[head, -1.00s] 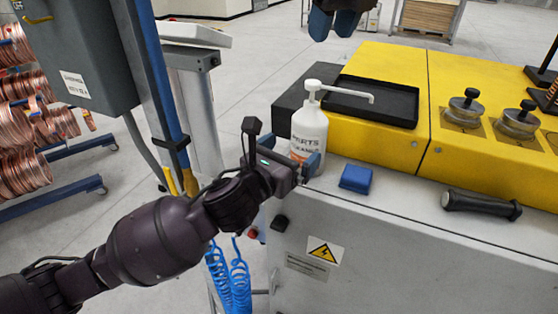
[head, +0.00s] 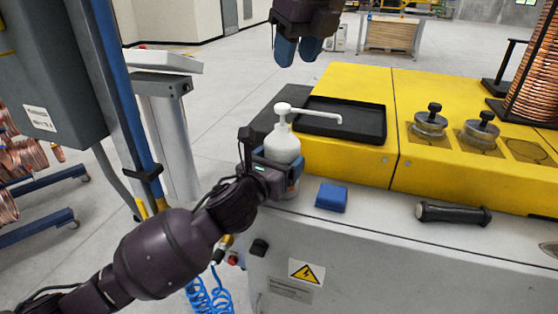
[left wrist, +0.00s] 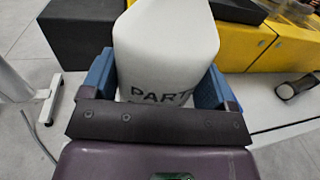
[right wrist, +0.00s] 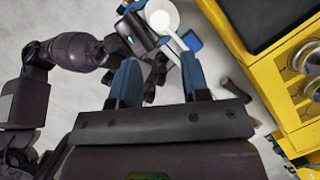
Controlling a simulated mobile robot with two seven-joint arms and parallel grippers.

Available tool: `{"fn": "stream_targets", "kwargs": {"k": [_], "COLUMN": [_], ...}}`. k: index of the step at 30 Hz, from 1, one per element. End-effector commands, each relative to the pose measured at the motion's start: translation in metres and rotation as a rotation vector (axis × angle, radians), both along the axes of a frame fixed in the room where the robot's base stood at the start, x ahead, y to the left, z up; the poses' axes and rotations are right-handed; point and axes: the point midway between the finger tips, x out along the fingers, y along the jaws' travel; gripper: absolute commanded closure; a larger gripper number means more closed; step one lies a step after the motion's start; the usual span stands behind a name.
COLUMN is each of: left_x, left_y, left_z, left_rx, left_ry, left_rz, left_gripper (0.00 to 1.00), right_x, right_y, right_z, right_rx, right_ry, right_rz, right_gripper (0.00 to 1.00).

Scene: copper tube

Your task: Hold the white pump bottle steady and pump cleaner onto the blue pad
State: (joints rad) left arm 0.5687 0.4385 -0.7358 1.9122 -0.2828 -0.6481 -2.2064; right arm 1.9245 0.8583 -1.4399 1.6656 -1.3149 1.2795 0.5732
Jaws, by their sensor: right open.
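The white pump bottle (head: 281,148) stands upright on the grey bench, its spout pointing right. My left gripper (head: 277,160) has a finger on each side of its body and appears shut on it. In the left wrist view the bottle (left wrist: 165,45) fills the space between the blue fingers (left wrist: 160,90), its lettering partly hidden. The blue pad (head: 331,197) lies flat on the bench, right of the bottle. My right gripper (head: 298,50) is open and empty, high above the bottle. The right wrist view shows the bottle (right wrist: 160,16) and pad (right wrist: 192,40) beyond its parted fingers (right wrist: 160,80).
A black tray (head: 345,118) sits on the yellow machine (head: 365,83) behind the bottle. A black-handled tool (head: 453,213) lies right of the pad. Metal knobs (head: 430,122) stand on the yellow top. A grey cabinet (head: 50,85) and blue post (head: 112,90) stand at left.

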Motion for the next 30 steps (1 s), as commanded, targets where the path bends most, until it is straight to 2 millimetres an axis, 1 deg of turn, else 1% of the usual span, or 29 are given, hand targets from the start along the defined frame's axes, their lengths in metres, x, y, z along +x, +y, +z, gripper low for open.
{"fn": "stream_targets", "kwargs": {"k": [1, 9, 10, 14, 16, 18, 21, 24, 28, 30], "left_x": [0.000, 0.000, 0.000, 0.000, 0.000, 0.000, 0.000, 0.000, 0.000, 0.000], "left_y": [0.000, 0.000, 0.000, 0.000, 0.000, 0.000, 0.000, 0.000, 0.000, 0.000], "left_z": [0.000, 0.000, 0.000, 0.000, 0.000, -0.001, 0.000, -0.001, -0.001, -0.001], "left_rx": [0.000, 0.000, 0.000, 0.000, 0.000, 0.000, 0.000, 0.000, 0.000, 0.000], "left_ry": [0.000, 0.001, 0.001, 0.001, 0.001, 0.001, 0.001, 0.001, 0.001, 0.001], "left_rz": [0.000, 0.000, 0.000, 0.000, 0.000, 0.000, 0.000, 0.000, 0.001, 0.001], "left_gripper": [0.28, 0.69, 0.73, 0.73, 0.73, 0.73, 0.73, 0.73, 0.73, 0.73], "right_x": [0.000, 0.000, 0.000, -0.002, -0.004, -0.001, 0.009, 0.018, 0.028, 0.031], "right_y": [0.000, 0.000, 0.000, 0.004, 0.013, 0.025, 0.039, 0.046, 0.047, 0.042], "right_z": [0.000, 0.000, 0.000, -0.002, -0.005, -0.007, -0.007, -0.006, -0.003, -0.001], "right_rx": [0.000, 0.000, 0.000, -0.003, -0.006, -0.001, -0.015, -0.051, -0.107, -0.134], "right_ry": [0.000, 0.000, 0.000, 0.003, 0.008, 0.017, 0.051, 0.099, 0.169, 0.205], "right_rz": [0.000, 0.000, 0.000, 0.007, 0.021, 0.022, 0.008, 0.005, 0.012, 0.020], "right_gripper": [0.57, 0.57, 0.57, 0.77, 0.88, 0.99, 1.00, 1.00, 1.00, 1.00]}}
